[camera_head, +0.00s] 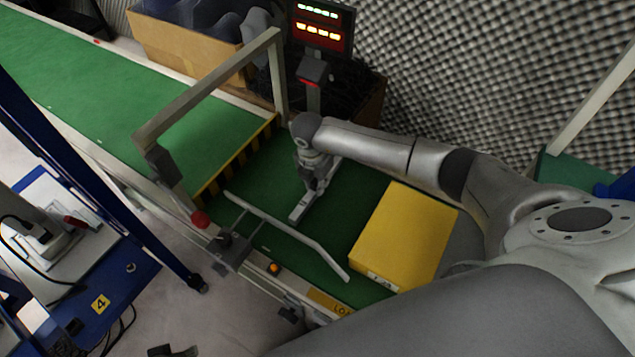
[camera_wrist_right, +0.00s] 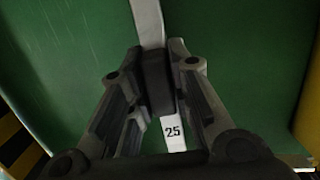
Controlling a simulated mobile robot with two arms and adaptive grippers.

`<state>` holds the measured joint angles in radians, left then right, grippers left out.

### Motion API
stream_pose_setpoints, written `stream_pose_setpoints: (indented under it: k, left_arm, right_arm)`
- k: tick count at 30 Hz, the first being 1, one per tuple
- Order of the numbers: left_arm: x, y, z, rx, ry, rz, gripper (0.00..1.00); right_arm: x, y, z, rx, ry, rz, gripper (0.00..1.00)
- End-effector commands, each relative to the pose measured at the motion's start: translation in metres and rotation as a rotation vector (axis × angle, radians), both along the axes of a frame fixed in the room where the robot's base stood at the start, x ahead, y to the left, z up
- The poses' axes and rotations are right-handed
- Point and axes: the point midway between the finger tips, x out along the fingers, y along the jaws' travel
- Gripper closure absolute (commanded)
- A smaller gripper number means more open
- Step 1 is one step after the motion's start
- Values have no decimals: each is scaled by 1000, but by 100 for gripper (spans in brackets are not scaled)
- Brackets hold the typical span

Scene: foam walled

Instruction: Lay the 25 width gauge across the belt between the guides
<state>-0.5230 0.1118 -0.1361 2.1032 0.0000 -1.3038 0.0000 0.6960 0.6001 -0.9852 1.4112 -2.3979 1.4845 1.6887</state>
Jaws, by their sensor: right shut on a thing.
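The 25 width gauge is a pale flat bar (camera_head: 299,209) with a dark grip block; its printed 25 (camera_wrist_right: 174,132) shows in the right wrist view. My right gripper (camera_head: 312,186) is shut on the grip block (camera_wrist_right: 157,84), with a finger on each side. The gauge is over the green belt (camera_head: 254,216), low, but I cannot tell whether it touches. Its near end is close to the pale near guide rail (camera_head: 290,232). The far guide is not clear, as my arm covers that area. My left gripper is not in view.
A yellow box (camera_head: 405,235) sits on the belt to the right of the gauge. A grey gate frame (camera_head: 210,88) spans the belt at the left, by a black-yellow striped edge. A lit display (camera_head: 321,25) stands behind. A red knob (camera_head: 200,219) is on the near side.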

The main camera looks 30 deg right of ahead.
Motion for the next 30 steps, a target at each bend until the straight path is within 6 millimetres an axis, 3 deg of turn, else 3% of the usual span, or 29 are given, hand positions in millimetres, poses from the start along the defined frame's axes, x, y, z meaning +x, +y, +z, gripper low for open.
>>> stream_pose_setpoints:
  k: [13,14,18,30]
  left_arm:
    - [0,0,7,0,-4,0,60]
    - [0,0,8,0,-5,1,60]
    - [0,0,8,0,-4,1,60]
    - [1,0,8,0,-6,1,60]
  right_arm:
    - [0,0,-5,1,-1,0,100]
    - [0,0,-5,1,0,0,78]
    - [0,0,-5,1,1,0,60]
    - [0,0,-3,1,-1,0,59]
